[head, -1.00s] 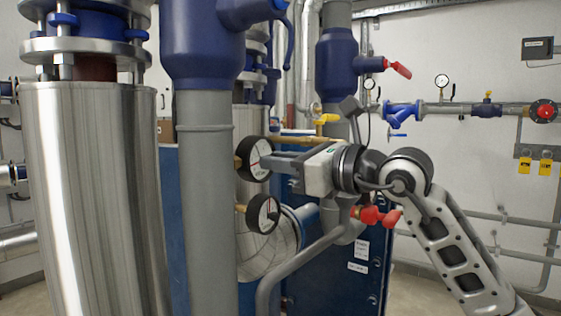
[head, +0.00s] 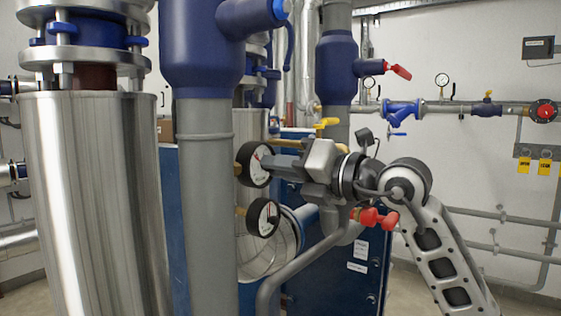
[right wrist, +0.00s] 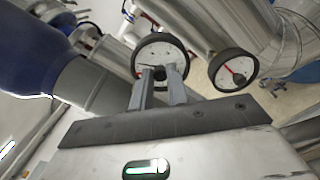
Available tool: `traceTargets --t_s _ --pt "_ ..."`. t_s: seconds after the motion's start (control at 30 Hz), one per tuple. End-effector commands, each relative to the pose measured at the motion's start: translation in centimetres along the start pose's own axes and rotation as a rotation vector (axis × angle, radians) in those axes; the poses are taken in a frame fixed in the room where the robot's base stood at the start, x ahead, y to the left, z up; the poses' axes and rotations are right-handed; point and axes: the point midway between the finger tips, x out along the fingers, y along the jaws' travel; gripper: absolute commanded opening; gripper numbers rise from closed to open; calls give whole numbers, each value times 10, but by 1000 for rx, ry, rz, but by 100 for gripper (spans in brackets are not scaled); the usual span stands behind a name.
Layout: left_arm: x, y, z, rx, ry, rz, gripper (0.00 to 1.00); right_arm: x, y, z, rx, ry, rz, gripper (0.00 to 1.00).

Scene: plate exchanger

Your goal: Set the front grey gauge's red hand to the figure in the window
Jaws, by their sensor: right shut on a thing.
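Two round gauges with black rims and white faces stand one above the other beside the grey pipe. My right gripper (head: 274,166) is at the upper gauge (head: 257,165), its jaws shut at the middle of the dial. In the right wrist view the fingers (right wrist: 160,84) meet on a small dark knob at the centre of this gauge (right wrist: 172,50). A bit of red shows on its face left of the fingertips. The lower gauge (head: 264,218) is apart from the gripper; its red hand shows in the right wrist view (right wrist: 232,71). Dial figures and window are too small to read. My left gripper is out of view.
The thick grey pipe (head: 206,220) stands just left of the gauges. A bent grey pipe (head: 300,268) and red handle (head: 368,217) lie below my right arm. A yellow handle (head: 327,123) is just above the gripper.

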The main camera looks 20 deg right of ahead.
Motion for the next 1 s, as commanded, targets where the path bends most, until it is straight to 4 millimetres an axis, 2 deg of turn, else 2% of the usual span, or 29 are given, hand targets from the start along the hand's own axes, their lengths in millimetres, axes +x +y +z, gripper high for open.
traceTargets --t_s 0.2,0.5,1.0 --pt "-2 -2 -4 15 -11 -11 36 0 1 1 177 2 -2 0" --pt "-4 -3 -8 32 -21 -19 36 0 0 0 335 2 -1 0" --pt "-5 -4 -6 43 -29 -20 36 0 0 -1 394 2 -1 0"
